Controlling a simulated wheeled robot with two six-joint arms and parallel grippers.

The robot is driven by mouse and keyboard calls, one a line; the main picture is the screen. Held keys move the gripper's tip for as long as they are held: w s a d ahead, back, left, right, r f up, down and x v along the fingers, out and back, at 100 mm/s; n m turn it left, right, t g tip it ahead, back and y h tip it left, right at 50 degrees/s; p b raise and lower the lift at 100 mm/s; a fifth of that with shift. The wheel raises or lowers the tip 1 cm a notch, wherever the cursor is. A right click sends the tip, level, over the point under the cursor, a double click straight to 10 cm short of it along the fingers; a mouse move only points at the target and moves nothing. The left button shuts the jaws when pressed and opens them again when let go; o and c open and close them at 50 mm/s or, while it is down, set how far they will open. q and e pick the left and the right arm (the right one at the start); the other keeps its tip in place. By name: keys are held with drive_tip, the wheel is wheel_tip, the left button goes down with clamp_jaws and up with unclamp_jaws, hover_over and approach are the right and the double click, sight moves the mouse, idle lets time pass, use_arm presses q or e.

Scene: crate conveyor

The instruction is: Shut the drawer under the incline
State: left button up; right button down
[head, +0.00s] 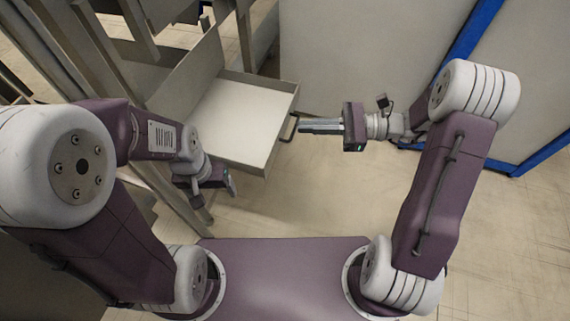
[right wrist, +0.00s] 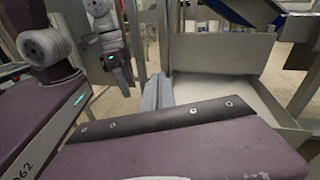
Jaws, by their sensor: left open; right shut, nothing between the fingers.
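The drawer (head: 240,118) is pulled out, a pale grey open box that looks empty, with a dark bar handle (head: 291,127) on its front. It also shows at the right of the right wrist view (right wrist: 238,98). My right gripper (head: 303,127) is shut and empty, its fingertips pointing left close beside the handle; I cannot tell whether they touch. Its closed fingers also show in the right wrist view (right wrist: 155,92). My left gripper (head: 231,183) is open and empty, near the drawer's near left corner. It also shows in the right wrist view (right wrist: 120,76).
Grey panels and posts of the incline's frame (head: 188,82) stand to the left of and behind the drawer. A grey wall panel (head: 360,50) with a blue-edged frame (head: 478,30) stands at the back right. The floor (head: 310,200) in front of the drawer is clear.

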drive_tip(key=w+d+f+m+t+b, duration=0.1)
drive_tip(key=d+f+b, duration=0.1)
drive_tip(key=f, duration=0.3)
drive_tip(key=w+d+f+m+t+b, duration=0.1)
drive_tip(key=w+d+f+t, duration=0.1)
drive_tip(key=f, duration=0.3)
drive_tip(key=m+t+b, duration=0.1)
drive_tip(key=m+b, duration=0.2)
drive_tip(key=b, duration=0.2)
approach(275, 141)
drive_tip(key=b+x, duration=0.1)
drive_tip(key=x, duration=0.1)
drive_tip(key=b+x, duration=0.3)
drive_tip(key=x, duration=0.1)
drive_tip(key=shift+d+f+b, duration=0.1)
drive_tip(key=shift+f+b, duration=0.2)
drive_tip(key=shift+f, duration=0.05)
drive_tip(key=shift+w+a+r, duration=0.1)
drive_tip(key=shift+w+a, duration=0.1)
drive_tip(key=shift+a, duration=0.2)
use_arm(q)
wheel_tip(275, 141, down, 17)
